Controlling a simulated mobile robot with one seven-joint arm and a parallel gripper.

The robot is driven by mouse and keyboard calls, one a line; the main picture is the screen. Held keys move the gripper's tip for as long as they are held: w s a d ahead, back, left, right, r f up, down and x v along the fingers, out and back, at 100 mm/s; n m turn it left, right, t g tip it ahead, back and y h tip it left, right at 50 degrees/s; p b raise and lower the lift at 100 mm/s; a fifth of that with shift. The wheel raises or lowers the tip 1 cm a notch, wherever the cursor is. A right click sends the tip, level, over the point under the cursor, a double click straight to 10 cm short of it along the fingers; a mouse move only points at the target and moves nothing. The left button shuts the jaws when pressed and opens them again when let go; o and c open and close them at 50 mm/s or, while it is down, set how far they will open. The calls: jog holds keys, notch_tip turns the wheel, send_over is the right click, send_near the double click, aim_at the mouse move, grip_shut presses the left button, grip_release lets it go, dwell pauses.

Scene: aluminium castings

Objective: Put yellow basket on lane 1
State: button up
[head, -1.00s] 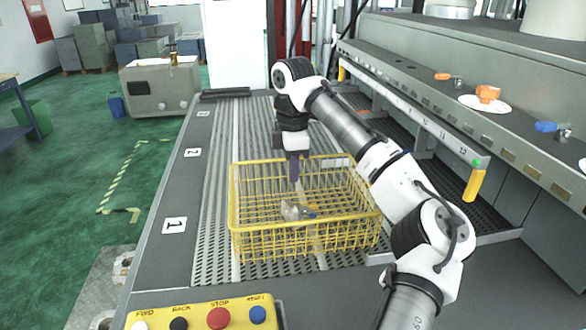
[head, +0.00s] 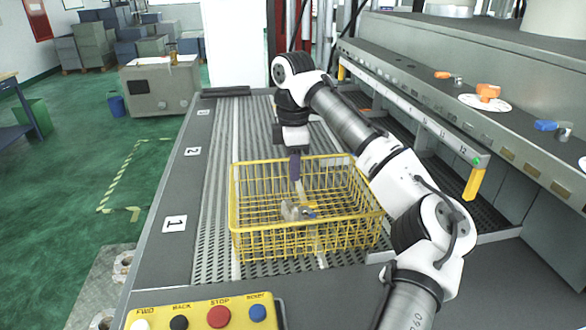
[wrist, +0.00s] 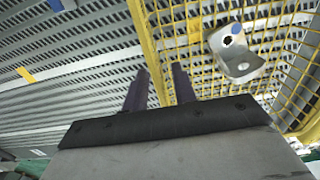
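The yellow wire basket (head: 305,240) stands on the perforated conveyor bed beside the white "1" plate (head: 174,224). A small grey casting (head: 291,211) with a blue mark lies in it, also visible in the wrist view (wrist: 240,64). My gripper (head: 295,170) points down at the basket's far rim. In the wrist view my gripper (wrist: 160,69) has its two dark fingers apart, with the yellow rim (wrist: 146,40) running between them. I see no finger clearly pressing on the rim. The fingertips' exact depth is hard to tell.
A "2" plate (head: 192,152) marks the bed farther back, which is clear. A machine rail with a yellow-ended bar (head: 473,183) runs along the right. A yellow button panel (head: 205,315) is at the front. Orange and blue parts sit on the right ledge.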

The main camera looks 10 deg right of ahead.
notch_tip(320, 180, up, 11)
jog(key=shift+r+p, duration=0.1)
jog(key=shift+p, duration=0.2)
